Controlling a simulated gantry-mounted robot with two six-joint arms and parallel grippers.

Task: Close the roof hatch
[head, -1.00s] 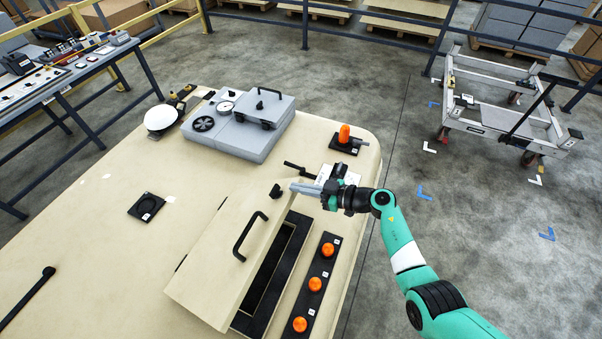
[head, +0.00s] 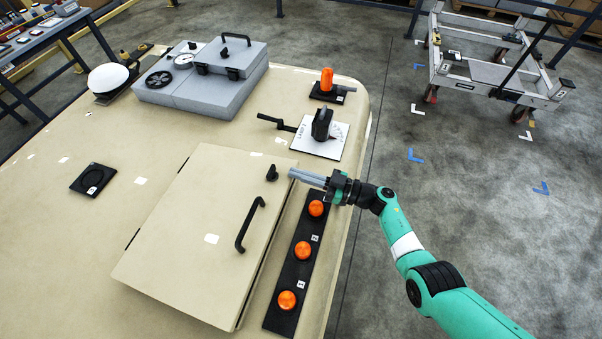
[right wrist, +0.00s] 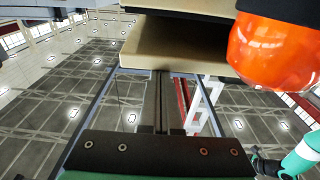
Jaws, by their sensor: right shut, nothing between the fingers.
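The roof hatch lid (head: 185,225) is a beige panel with a black bar handle (head: 250,225) and a small black knob (head: 272,173) at its far right corner. It lies nearly level on the roof and covers the opening; whether it is fully seated is unclear. My right gripper (head: 293,175) is shut and empty, its fingertips close to the lid's right edge beside the knob; contact cannot be told. The right wrist view shows the shut fingers (right wrist: 160,100) below a beige edge (right wrist: 175,45) with a dark band above it. My left gripper is not in view.
A black strip with orange lamps (head: 303,251) runs along the lid's right side; one orange lamp (right wrist: 270,50) is near the wrist camera. A white plate with a black switch (head: 322,125), an orange beacon (head: 327,80) and a grey box (head: 200,85) stand beyond. A trolley (head: 490,70) stands on the floor.

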